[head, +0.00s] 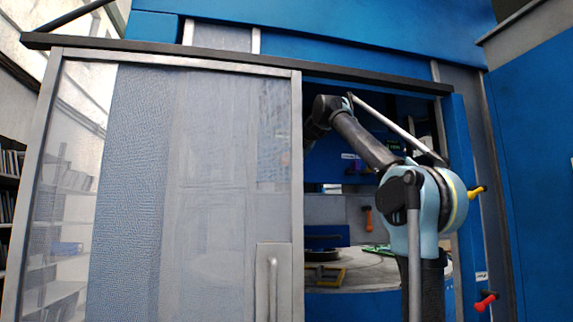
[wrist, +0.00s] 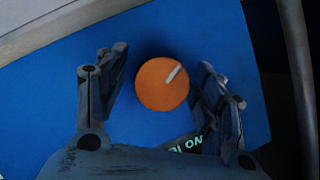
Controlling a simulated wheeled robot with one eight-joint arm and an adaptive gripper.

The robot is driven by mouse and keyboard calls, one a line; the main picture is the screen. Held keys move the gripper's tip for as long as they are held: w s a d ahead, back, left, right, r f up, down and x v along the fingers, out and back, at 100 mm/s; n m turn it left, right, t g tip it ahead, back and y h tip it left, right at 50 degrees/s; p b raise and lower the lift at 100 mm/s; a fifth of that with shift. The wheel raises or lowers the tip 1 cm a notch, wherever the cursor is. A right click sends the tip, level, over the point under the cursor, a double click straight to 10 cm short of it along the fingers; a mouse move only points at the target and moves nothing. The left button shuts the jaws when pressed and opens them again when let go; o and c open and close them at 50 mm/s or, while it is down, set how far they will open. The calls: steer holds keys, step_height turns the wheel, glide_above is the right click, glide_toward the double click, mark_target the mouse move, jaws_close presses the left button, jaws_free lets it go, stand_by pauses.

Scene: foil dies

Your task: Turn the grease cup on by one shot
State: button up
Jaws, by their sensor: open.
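An orange round cap (wrist: 162,83) with a white pointer mark, which I take to be the grease cup, shows in the wrist view on a blue panel (wrist: 45,100). The mark points to the upper right. My gripper (wrist: 160,88) is open, with one finger on each side of the cap. There is a gap at the left finger; the right finger is close to the cap, and I cannot tell if it touches. Pale lettering (wrist: 190,143) on the panel is partly hidden by the right finger. In the head view my gripper and the cap are hidden.
My arm reaches through the opening of a blue enclosure, right of a framed sliding door (head: 275,285). Inside are a round table (head: 365,277), a dark disc (head: 322,253) and an orange-handled tool (head: 367,217). Yellow (head: 477,191) and red (head: 486,301) knobs stick out at right.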

steer(key=shift+w+a, duration=0.1)
steer(key=shift+w, duration=0.1)
steer(key=c, duration=1)
steer(key=shift+c, duration=0.2)
steer(key=shift+m, duration=0.3)
